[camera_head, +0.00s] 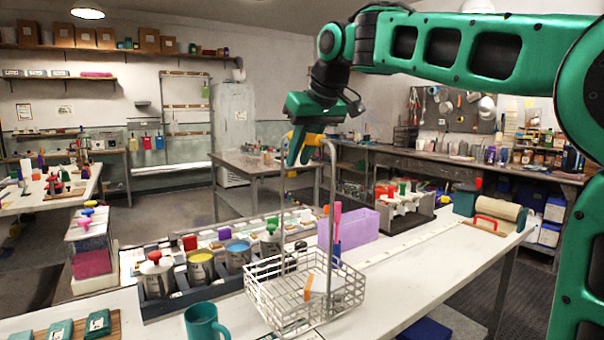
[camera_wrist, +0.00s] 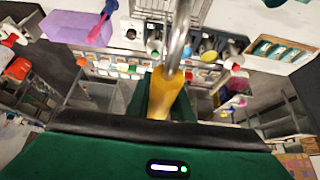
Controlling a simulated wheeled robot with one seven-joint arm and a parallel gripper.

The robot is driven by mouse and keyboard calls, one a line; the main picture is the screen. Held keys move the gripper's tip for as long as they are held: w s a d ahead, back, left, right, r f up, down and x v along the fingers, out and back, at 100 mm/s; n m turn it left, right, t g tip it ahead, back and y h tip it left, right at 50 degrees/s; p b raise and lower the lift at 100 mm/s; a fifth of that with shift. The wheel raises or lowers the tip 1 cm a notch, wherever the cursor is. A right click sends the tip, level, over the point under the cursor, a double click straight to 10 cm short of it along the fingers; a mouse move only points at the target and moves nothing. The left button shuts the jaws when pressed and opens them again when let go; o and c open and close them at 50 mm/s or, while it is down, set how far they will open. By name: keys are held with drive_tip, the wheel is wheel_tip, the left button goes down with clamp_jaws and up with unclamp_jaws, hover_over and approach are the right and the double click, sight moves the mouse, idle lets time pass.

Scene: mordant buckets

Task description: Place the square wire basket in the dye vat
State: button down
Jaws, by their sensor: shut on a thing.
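The square wire basket (camera_head: 262,277) has a tall metal handle (camera_head: 332,200) with a yellow grip (camera_head: 312,139) at its top. My gripper (camera_head: 299,150) is shut on this grip, with the basket hanging straight below. Whether the basket's floor touches the white table is hard to tell. In the wrist view the yellow grip (camera_wrist: 166,92) is between my fingers and the basket (camera_wrist: 193,10) shows at the top edge. A clear-sided box with magenta contents (camera_head: 91,264) stands at the left; I cannot tell whether it is the dye vat.
The white table (camera_head: 420,262) is largely clear to the right.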

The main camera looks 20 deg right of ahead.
wheel_tip(320, 180, down, 4)
drive_tip(key=shift+r, duration=0.25)
drive_tip(key=c, duration=1.6)
unclamp_jaws()
drive_tip(key=shift+o, duration=0.2)
